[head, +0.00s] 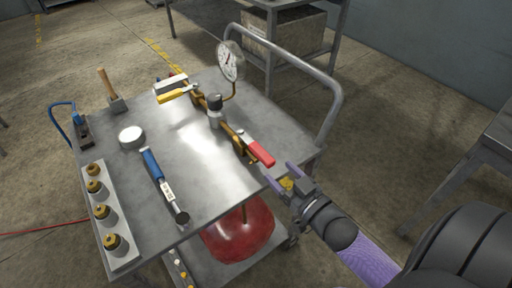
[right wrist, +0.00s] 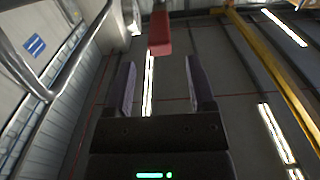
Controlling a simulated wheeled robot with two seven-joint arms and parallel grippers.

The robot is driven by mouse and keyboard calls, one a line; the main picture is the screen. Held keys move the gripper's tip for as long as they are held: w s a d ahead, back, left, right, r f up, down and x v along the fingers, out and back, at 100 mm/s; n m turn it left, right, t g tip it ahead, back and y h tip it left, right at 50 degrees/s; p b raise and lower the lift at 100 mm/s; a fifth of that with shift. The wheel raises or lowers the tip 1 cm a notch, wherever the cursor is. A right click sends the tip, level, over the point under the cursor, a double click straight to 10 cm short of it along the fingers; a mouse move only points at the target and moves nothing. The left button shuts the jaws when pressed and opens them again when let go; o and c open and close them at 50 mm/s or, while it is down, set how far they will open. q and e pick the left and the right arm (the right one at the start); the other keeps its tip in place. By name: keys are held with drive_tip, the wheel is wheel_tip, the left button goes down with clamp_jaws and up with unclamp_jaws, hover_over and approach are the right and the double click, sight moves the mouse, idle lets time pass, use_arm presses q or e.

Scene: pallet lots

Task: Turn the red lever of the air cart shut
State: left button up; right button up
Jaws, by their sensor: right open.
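The air cart (head: 205,190) is a grey metal table with a brass pipe line on its top. The red lever (head: 258,150) is at the near right end of that line, close to the cart's right edge. It also shows in the right wrist view (right wrist: 159,34), beyond and between the fingertips. My right gripper (head: 279,174) is open and empty, just off the lever's near end and apart from it. In the right wrist view, both fingers (right wrist: 160,85) are spread. A yellow lever (head: 178,95) sits at the line's far end. My left gripper is not in view.
A pressure gauge (head: 230,61) stands on the line beside a grey regulator (head: 215,110). A blue-handled wrench (head: 160,178), a hammer (head: 112,92) and a block with brass fittings (head: 108,220) lie on the cart. A tubular handle (head: 325,85) rises behind the lever. A red tank (head: 238,235) is below.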

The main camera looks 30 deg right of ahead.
sight(272, 165)
drive_tip(key=w, duration=0.2)
drive_tip(key=w+b, duration=0.1)
drive_tip(key=w, duration=0.3)
drive_tip(key=shift+w+a+f+b, duration=0.1)
drive_tip(key=shift+w+a+b, duration=0.2)
drive_tip(key=shift+b, duration=0.05)
drive_tip(key=shift+w, duration=0.5)
drive_tip(key=shift+c, duration=0.4)
clamp_jaws()
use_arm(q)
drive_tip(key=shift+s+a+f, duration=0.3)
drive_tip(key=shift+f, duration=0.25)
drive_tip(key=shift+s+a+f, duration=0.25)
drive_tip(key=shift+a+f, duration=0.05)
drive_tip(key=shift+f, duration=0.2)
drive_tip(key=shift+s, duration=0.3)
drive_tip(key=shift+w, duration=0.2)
